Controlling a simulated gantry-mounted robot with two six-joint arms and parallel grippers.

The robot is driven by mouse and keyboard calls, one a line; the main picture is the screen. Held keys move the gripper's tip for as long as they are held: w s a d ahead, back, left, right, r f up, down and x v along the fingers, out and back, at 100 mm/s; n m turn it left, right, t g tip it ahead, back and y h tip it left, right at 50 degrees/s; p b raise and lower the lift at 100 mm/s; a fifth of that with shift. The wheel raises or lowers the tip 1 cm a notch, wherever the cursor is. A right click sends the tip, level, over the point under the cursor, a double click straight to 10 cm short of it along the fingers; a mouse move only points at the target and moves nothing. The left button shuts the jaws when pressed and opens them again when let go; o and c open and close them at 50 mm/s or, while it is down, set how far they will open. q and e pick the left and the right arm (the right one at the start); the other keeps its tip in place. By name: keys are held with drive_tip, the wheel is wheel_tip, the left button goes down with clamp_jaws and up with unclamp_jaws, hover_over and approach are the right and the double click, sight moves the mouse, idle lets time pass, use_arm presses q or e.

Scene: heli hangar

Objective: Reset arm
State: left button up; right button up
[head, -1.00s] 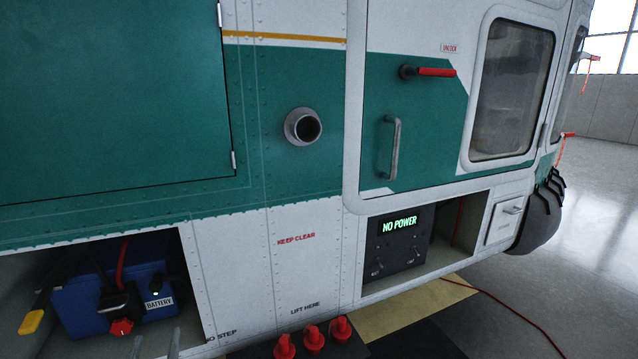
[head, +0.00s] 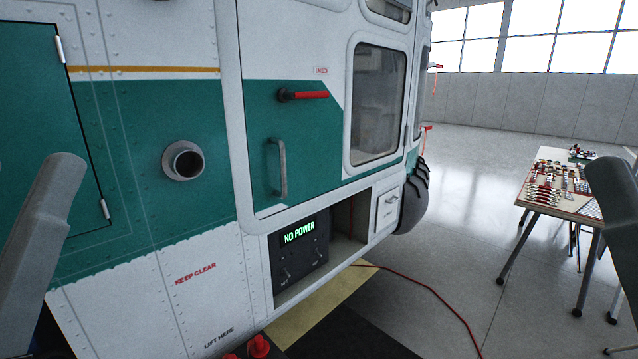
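Grey links of my own arms stand at the left and right edges of the head view. No fingertips of either gripper can be made out, so their openings do not show. The white and green helicopter side (head: 140,130) fills the left and middle. A lit panel reading NO POWER (head: 299,233) sits in an open lower bay. A red-handled lever (head: 310,95) and a grey grab handle (head: 278,168) are on the door above it. A round metal port (head: 183,161) is to their left.
Red caps (head: 258,347) stand at the bottom edge. A red cable (head: 430,292) runs over the floor. A table (head: 565,208) with several small parts is at the right. The grey floor (head: 470,170) between is mostly open.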

use_arm(q)
wheel_tip(320, 180, up, 34)
drive_tip(key=f+p, duration=0.1)
drive_tip(key=p, duration=3)
use_arm(e)
wheel_tip(320, 180, up, 34)
drive_tip(key=f, duration=0.1)
use_arm(q)
wheel_tip(320, 180, down, 31)
drive_tip(key=b, duration=3.2)
drive_tip(key=shift+w+f, duration=0.15)
drive_tip(key=shift+f, duration=0.05)
use_arm(e)
wheel_tip(320, 180, down, 31)
drive_tip(key=shift+f, duration=0.2)
drive_tip(key=shift+w, duration=0.1)
use_arm(q)
wheel_tip(320, 180, down, 20)
drive_tip(key=b, duration=2.1)
drive_tip(key=shift+f, duration=0.2)
use_arm(e)
wheel_tip(320, 180, down, 20)
drive_tip(key=shift+f, duration=0.2)
